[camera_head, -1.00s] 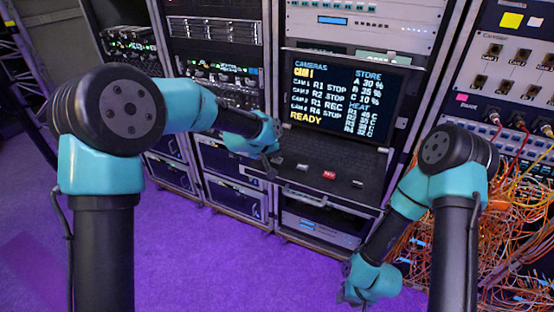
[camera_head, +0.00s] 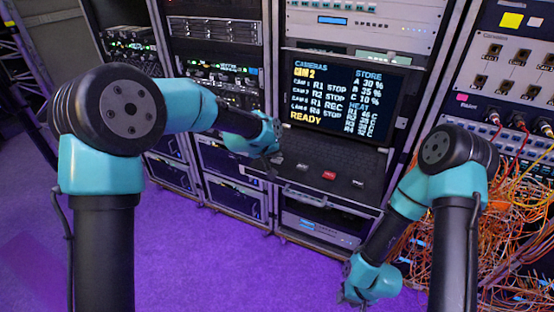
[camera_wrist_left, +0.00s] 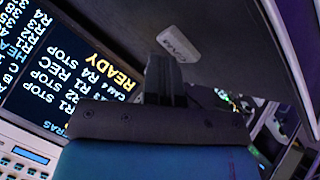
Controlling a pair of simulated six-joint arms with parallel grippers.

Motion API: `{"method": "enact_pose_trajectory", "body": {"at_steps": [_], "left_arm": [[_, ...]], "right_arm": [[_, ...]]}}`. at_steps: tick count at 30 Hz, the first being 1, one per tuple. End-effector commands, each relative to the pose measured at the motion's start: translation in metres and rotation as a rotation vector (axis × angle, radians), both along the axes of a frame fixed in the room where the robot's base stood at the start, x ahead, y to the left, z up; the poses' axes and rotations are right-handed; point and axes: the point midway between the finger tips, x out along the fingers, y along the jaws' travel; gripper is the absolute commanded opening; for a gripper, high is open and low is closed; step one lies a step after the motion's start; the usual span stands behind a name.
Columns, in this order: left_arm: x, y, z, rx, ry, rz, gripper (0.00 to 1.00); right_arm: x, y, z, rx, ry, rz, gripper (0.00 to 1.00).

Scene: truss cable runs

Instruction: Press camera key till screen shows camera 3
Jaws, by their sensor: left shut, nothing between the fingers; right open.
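The screen (camera_head: 345,97) shows a list headed CAMERAS, with a yellow line reading CAM 2 at the top and READY at the bottom. It also shows upside down in the left wrist view (camera_wrist_left: 62,75). My left gripper (camera_head: 272,165) is shut and empty, low over the left end of the key shelf. In the left wrist view its fingers (camera_wrist_left: 166,72) point at a pale key (camera_wrist_left: 178,43) with small lettering that seems to start with CAM. I cannot tell whether they touch it. My right gripper (camera_head: 352,294) hangs open, low at the right, away from the keys.
On the black shelf (camera_head: 310,190) sit a pale key (camera_head: 303,167), a red key (camera_head: 329,175) and another pale key (camera_head: 358,183) to the right of my left gripper. Orange cables (camera_head: 510,240) hang at the right. Purple floor lies in front.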

Motion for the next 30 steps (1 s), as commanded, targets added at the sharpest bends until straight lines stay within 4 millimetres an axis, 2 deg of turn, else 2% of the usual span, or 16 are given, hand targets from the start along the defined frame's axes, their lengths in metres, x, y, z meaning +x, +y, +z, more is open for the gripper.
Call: {"method": "enact_pose_trajectory", "body": {"at_steps": [7, 20, 30], "left_arm": [[0.000, 0.000, 0.011, 0.000, -0.001, 0.001, 0.00], [0.000, 0.000, 0.014, -0.001, -0.001, 0.001, 0.00], [0.000, 0.000, 0.039, 0.000, -0.002, 0.001, 0.00]], "right_arm": [[0.000, 0.000, 0.000, 0.000, 0.000, 0.000, 0.43], [0.000, 0.000, 0.000, 0.000, 0.000, 0.000, 0.43], [0.000, 0.000, 0.000, 0.000, 0.000, 0.000, 0.43]]}}
